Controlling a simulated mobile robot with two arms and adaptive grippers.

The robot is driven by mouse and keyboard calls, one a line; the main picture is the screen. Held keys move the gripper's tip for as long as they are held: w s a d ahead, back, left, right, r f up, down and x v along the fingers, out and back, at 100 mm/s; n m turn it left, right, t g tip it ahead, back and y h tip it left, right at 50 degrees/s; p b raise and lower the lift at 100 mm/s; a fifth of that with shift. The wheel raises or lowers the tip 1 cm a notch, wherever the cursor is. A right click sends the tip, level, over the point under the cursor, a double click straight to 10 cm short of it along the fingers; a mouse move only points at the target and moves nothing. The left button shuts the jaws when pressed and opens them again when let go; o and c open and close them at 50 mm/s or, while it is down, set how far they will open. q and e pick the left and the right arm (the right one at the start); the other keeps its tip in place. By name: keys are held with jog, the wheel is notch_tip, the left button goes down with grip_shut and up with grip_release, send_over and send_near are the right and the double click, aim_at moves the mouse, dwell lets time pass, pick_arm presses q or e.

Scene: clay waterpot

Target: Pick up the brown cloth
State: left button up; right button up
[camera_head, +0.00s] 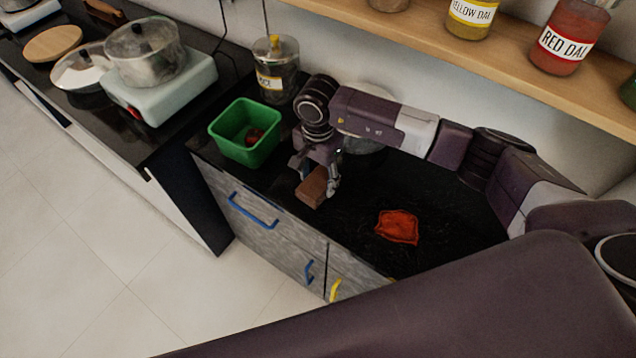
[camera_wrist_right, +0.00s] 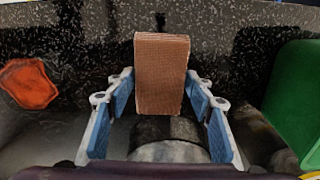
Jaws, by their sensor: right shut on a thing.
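The brown cloth (camera_head: 312,187) looks like a thick rectangular block with a woven-looking surface. In the right wrist view the brown cloth (camera_wrist_right: 161,75) stands out between the blue-padded fingers. My right gripper (camera_head: 320,178) is shut on it, above the front edge of the black counter. In the right wrist view my right gripper (camera_wrist_right: 161,100) has one finger on each side of it. I cannot tell the exact gap between the cloth and the counter. My left gripper is not in view.
A green bin (camera_head: 246,133) with a dark red thing inside stands left of the gripper. An orange-red crumpled piece (camera_head: 397,227) lies on the black counter (camera_head: 450,215) to the right. A glass jar (camera_head: 276,72) stands behind the bin. A shelf (camera_head: 480,50) with jars overhangs the back.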

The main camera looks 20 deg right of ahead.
aim_at(318, 181)
jog(key=shift+r, duration=0.1)
notch_tip(318, 181, up, 20)
jog(key=b, duration=0.4)
